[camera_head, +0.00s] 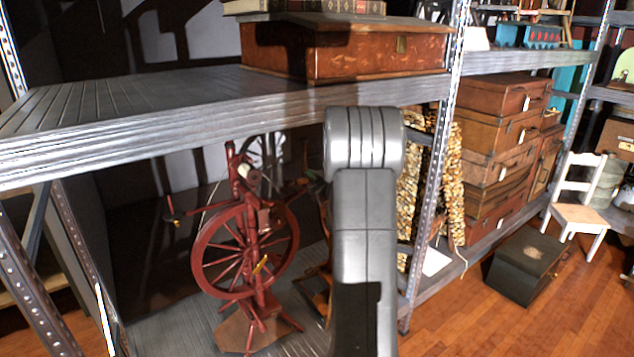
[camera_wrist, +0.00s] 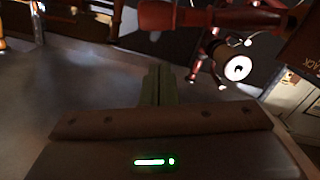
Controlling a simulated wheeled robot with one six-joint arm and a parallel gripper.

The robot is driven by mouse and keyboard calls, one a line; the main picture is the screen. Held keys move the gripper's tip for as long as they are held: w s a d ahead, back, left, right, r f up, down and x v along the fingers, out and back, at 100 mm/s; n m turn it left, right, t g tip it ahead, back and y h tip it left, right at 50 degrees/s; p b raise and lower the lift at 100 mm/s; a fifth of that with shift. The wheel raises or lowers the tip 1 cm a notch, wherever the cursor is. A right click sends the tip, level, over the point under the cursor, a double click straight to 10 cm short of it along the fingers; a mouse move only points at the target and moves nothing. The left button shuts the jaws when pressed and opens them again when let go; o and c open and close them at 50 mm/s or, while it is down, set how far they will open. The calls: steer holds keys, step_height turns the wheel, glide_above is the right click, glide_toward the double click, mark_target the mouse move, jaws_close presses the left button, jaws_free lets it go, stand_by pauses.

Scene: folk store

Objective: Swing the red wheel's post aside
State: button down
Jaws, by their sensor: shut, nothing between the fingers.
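A dark red spinning wheel (camera_head: 253,250) stands upright on the lower shelf, left of my arm in the head view. Its red post (camera_head: 236,168) rises above the wheel, with a white spool-like part beside it. In the wrist view, a red turned bar (camera_wrist: 205,17) crosses the top, and a white round end (camera_wrist: 238,68) shows at the right. I cannot tell which part of the wheel this bar is. My gripper (camera_wrist: 158,82) is shut and empty, below the red parts and seemingly apart from them. In the head view my arm hides most of it.
A metal shelf board (camera_head: 200,115) runs above the wheel, carrying a brown wooden box (camera_head: 350,48). A shelf upright (camera_head: 433,150) stands right of my arm. Stacked suitcases (camera_head: 497,140), a dark chest (camera_head: 527,262) and a white chair (camera_head: 578,205) are farther right.

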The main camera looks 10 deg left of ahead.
steer(key=b+v, duration=0.1)
steer(key=v, duration=0.9)
steer(key=shift+r+b, duration=0.3)
steer(key=shift+r, duration=0.1)
steer(key=shift+s, duration=0.1)
steer(key=w+a+f, duration=0.4)
steer(key=w+a, duration=0.3)
steer(key=shift+w, duration=0.4)
steer(key=shift+a+f, duration=0.1)
steer(key=shift+a, duration=0.05)
